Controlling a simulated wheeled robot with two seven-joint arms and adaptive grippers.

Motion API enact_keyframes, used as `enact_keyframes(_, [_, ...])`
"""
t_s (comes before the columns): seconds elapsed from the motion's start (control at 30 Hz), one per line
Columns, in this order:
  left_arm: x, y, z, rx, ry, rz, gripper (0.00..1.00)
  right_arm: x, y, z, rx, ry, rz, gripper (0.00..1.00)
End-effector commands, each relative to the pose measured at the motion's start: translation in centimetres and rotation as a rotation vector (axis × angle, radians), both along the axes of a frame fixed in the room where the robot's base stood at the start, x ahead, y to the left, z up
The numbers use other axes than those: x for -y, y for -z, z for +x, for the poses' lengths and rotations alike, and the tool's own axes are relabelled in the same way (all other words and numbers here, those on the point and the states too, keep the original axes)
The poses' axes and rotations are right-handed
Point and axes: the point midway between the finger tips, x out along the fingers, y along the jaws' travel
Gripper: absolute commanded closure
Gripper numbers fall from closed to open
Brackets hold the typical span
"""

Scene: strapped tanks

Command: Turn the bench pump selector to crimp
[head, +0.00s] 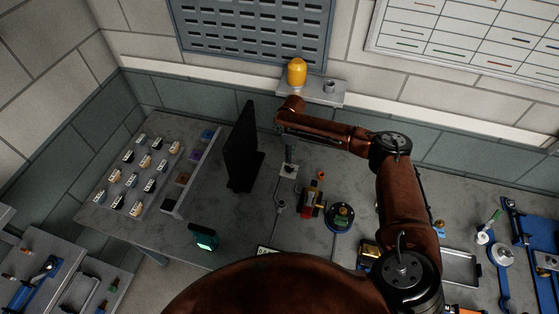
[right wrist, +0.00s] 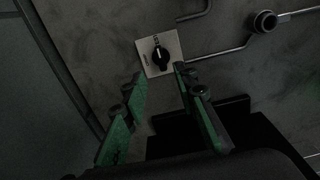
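The selector is a black knob (right wrist: 160,56) with a white pointer mark, on a small pale square plate with tiny lettering too small to read. In the head view the selector plate (head: 289,170) lies on the bench between the black screen and the red-and-yellow fitting. My right gripper (head: 289,152) hangs over the plate, pointing down. In the right wrist view the gripper (right wrist: 160,78) is open, its green-sided fingers apart, with the knob just beyond the tips and nothing between them. My left gripper is not in view.
A black upright screen (head: 241,150) stands just left of the right gripper. Pipes (right wrist: 220,50) run from the plate to a round fitting (right wrist: 264,21). A red-and-yellow fitting (head: 312,200) and a round dark gauge (head: 341,215) are to the right. A wall shelf with an orange lamp (head: 297,72) is behind.

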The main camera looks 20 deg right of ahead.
Motion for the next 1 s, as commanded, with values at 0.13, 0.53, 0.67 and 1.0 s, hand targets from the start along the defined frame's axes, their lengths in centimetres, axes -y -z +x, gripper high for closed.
enact_keyframes(0.13, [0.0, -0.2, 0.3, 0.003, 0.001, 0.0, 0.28, 0.0, 1.8, -0.2, -0.007, -0.011, 0.002, 0.73])
enact_keyframes(0.53, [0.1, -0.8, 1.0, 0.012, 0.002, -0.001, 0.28, -0.1, 7.3, 0.0, -0.004, -0.01, 0.002, 0.73])
enact_keyframes(0.67, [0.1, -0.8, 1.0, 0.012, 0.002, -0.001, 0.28, -0.1, 7.9, 0.0, -0.004, -0.01, 0.0, 0.73])
enact_keyframes(1.0, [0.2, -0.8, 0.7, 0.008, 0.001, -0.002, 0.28, 0.0, 8.0, 0.0, -0.003, -0.01, 0.001, 0.79])
